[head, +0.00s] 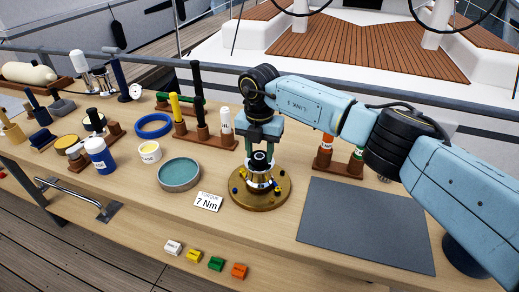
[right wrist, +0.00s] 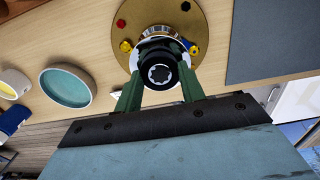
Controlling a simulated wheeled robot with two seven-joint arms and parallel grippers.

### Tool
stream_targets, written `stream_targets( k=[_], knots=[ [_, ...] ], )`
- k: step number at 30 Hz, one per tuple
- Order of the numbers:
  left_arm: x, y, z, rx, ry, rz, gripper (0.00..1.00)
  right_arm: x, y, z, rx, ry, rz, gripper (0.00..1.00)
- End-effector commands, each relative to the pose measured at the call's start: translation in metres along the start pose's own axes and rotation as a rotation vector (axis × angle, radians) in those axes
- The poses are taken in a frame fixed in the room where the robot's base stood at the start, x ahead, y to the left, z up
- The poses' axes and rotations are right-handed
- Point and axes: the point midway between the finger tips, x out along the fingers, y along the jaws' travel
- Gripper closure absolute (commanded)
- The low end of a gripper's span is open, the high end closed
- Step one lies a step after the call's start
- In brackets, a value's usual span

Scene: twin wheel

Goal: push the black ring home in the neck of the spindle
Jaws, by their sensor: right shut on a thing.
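The spindle (head: 258,179) stands upright on a round brass base on the bench. It also shows in the right wrist view, over the brass plate (right wrist: 180,14). The black ring (head: 260,162) sits at the top of the spindle, in line with it, and in the right wrist view (right wrist: 157,58) it surrounds a pale, star-shaped end. My right gripper (head: 262,148) points down over the spindle, with its green fingers on either side of the black ring and shut on it. How deep the ring sits in the neck is hidden. My left gripper is not in view.
A teal-lined round dish (head: 179,174) and a 7 Nm card (head: 208,201) lie left of the base. A grey mat (head: 366,224) lies to the right. A wooden rack (head: 338,162) with coloured tools stands behind the arm. Several small coloured blocks lie along the front.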

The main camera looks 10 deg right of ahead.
Motion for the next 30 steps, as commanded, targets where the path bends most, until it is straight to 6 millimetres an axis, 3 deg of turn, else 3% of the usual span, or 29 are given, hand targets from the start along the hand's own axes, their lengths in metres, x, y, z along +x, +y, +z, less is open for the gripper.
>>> stream_targets(
  k=[3, 4, 10, 20, 25, 30],
  knots=[
    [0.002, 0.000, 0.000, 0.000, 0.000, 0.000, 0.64, 0.004, 0.000, 0.000, 0.000, 0.000, 0.000, 0.83],
    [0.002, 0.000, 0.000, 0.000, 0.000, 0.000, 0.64, 0.004, 0.000, 0.000, 0.000, 0.000, 0.000, 0.59],
    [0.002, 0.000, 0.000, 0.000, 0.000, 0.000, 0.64, 0.003, 0.000, 0.000, 0.000, 0.000, 0.001, 0.35],
    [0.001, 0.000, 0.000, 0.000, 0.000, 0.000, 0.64, -0.002, 0.000, 0.000, 0.000, -0.001, 0.001, 0.35],
    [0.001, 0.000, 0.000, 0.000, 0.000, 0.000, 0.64, -0.027, 0.001, 0.001, -0.001, -0.003, 0.003, 0.35],
    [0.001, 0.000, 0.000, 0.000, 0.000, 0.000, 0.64, -0.067, 0.001, 0.001, -0.001, -0.004, 0.004, 0.35]
  ],
)
